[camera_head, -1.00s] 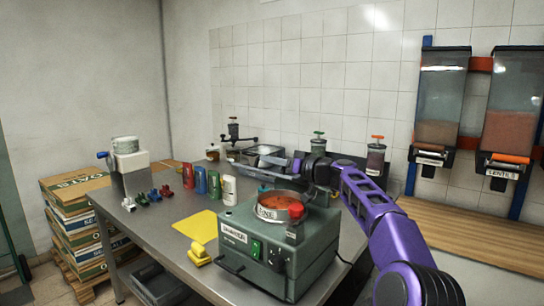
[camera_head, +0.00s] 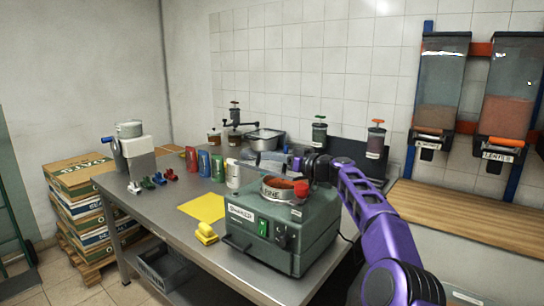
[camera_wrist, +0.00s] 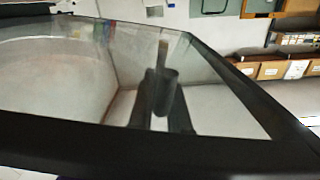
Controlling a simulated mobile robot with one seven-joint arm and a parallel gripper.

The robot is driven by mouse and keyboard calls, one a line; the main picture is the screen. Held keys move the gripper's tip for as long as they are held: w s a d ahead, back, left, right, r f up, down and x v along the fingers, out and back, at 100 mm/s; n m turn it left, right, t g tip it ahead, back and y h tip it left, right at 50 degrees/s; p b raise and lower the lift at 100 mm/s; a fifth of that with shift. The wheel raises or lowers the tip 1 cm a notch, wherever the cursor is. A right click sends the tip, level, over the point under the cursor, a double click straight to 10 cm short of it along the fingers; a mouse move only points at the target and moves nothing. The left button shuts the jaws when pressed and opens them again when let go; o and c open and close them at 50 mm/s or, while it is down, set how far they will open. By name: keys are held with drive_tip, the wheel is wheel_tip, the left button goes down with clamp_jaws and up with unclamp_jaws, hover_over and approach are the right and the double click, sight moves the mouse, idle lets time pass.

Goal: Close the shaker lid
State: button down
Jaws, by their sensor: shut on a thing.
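The shaker (camera_head: 285,238) is a green box with a labelled front, standing on the metal table. On top sits a round sieve pan (camera_head: 269,194) marked FINE, with orange-red contents and a red knob (camera_head: 301,189) at its right. My gripper (camera_head: 297,164) is just above and behind the pan, shut on the shaker lid. The lid (camera_wrist: 150,150) is a clear pane in a dark frame and fills much of the wrist view. It is hard to make out in the head view, so I cannot tell its exact angle. My fingertips are not clear in either view.
Coloured canisters (camera_head: 204,164), a metal tray (camera_head: 264,138) and jars stand behind. Dispensers (camera_head: 441,80) hang on the right wall above a wooden counter (camera_head: 455,212).

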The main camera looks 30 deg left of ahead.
drive_tip(key=c, duration=0.9)
unclamp_jaws()
drive_tip(key=shift+o, duration=0.2)
drive_tip(key=shift+w+d, duration=0.1)
drive_tip(key=shift+d, duration=0.05)
drive_tip(key=shift+w+d, duration=0.1)
drive_tip(key=shift+d, duration=0.6)
drive_tip(key=shift+s+d+b, duration=0.2)
drive_tip(key=shift+d+b, duration=0.15)
drive_tip(key=shift+d, duration=0.2)
drive_tip(key=s+d+b, duration=0.1)
drive_tip(key=d, duration=1.3)
drive_tip(key=shift+s+d, duration=0.25)
drive_tip(key=shift+d, duration=0.05)
